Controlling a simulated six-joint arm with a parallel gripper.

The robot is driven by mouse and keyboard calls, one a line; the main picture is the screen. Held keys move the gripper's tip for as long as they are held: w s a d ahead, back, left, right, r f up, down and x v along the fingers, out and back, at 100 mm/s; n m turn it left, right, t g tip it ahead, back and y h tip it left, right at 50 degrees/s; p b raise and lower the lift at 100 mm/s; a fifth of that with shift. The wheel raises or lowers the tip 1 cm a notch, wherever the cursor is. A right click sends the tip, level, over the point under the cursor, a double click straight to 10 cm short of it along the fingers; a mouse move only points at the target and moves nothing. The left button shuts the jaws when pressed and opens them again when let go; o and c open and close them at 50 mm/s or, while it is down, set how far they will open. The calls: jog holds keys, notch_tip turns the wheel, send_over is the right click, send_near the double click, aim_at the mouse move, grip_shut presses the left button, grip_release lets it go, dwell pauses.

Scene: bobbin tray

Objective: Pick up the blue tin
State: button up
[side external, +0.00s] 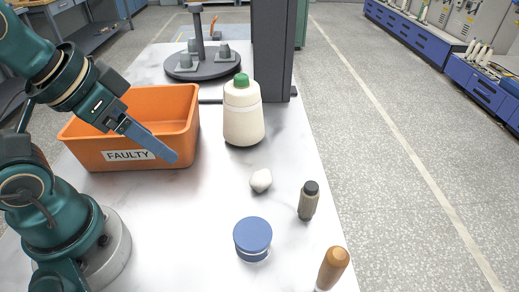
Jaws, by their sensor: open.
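The blue tin (252,238) is a short round tin with a blue lid. It stands upright on the white table, near the front middle in the side external view. My gripper (170,155) is up and to the left of the tin, in front of the orange bin, and well apart from the tin. Its jaws are open and nothing shows between them. Seen from the side, the fingers overlap, so the gap between them is hidden.
An orange bin (184,125) labelled FAULTY stands at the left. A cream bottle with a green cap (243,120), a white lump (261,180), a small dark-capped bottle (308,202) and a wooden handle (333,268) stand around the tin. A grey tray with cones (203,72) is behind, beside a dark post (272,50).

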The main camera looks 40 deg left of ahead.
aim_at(244, 221)
jog(key=shift+o, duration=1)
jog(key=shift+d+f, duration=0.1)
jog(key=w+d+f+n+g+h, duration=0.1)
jog(key=d+f+n+g+h, duration=0.1)
jog(key=d+f+n+h, duration=0.1)
jog(key=w+d+f+n+g+h, duration=0.2)
jog(key=d+f+n+g+h, duration=0.1)
jog(key=d+f+n+h, duration=0.1)
jog(key=w+d+f+n+g+h, duration=0.2)
jog(key=d+f+n+g+h, duration=0.1)
jog(key=n, duration=0.4)
jog(key=shift+w+d+f+n+h, duration=0.1)
jog(key=shift+d+f+n+h, duration=0.05)
jog(key=shift+f+h, duration=0.3)
jog(key=shift+w+d+f+n+h, duration=0.15)
jog(key=shift+f+h, duration=0.15)
jog(key=shift+h, duration=0.25)
jog(key=shift+w+f+n+h, duration=0.2)
jog(key=shift+f+n+h, duration=0.1)
jog(key=shift+f+n, duration=0.2)
jog(key=shift+x, duration=2.65)
